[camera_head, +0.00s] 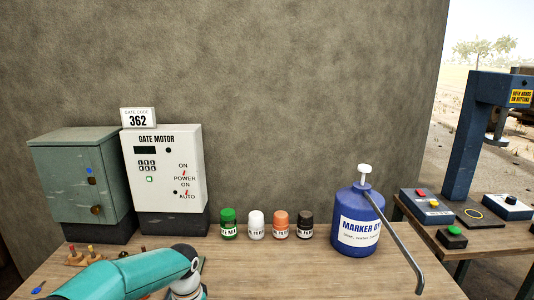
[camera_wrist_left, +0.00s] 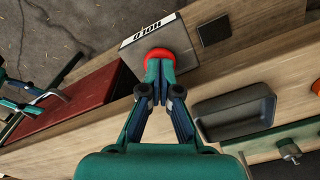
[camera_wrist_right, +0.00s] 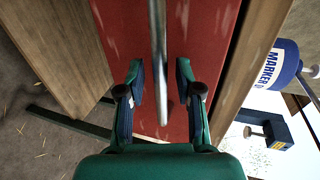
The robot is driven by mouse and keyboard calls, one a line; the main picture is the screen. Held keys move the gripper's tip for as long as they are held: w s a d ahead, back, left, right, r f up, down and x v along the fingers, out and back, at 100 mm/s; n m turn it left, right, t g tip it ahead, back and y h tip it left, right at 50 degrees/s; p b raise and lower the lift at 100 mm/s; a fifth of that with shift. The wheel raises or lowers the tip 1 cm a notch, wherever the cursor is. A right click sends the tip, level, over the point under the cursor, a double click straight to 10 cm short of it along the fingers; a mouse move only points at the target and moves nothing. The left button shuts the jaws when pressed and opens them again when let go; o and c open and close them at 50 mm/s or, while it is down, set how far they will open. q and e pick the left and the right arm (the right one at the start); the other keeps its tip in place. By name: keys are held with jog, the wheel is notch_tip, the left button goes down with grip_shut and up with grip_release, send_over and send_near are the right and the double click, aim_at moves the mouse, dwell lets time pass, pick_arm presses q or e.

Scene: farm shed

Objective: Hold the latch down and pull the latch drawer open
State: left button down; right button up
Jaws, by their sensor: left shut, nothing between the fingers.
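My left gripper (camera_wrist_left: 157,92) is shut and empty. Its fingertips are at a round red button (camera_wrist_left: 158,56) on a grey box labelled HOLD (camera_wrist_left: 150,36) and appear to touch it. My right gripper (camera_wrist_right: 160,80) is open. Its fingers stand on either side of a long metal bar handle (camera_wrist_right: 158,40) on a red drawer front (camera_wrist_right: 115,20), with a gap on both sides. A red panel (camera_wrist_left: 75,105), probably the same drawer, shows in the left wrist view. In the head view one teal arm of mine shows at the lower left; both grippers are out of that view.
A grey tray (camera_wrist_left: 235,117) sits right of the button box. The bench carries a gate motor box (camera_head: 165,165), a green cabinet (camera_head: 78,180), several small jars (camera_head: 256,225) and a blue marker jug (camera_head: 350,245). A blue press (camera_head: 470,130) stands at the right.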

pick_arm(q)
jog(key=shift+s+f, duration=0.15)
jog(key=shift+f, duration=0.1)
pick_arm(e)
grip_shut()
jog(key=shift+s+f, duration=0.1)
jog(key=shift+s, duration=0.05)
pick_arm(q)
jog(key=shift+s+f, duration=0.1)
pick_arm(e)
jog(key=shift+s+f, duration=0.1)
jog(key=shift+s, duration=2.4)
pick_arm(q)
jog(key=shift+w+r, duration=0.2)
jog(key=shift+r, duration=3.55)
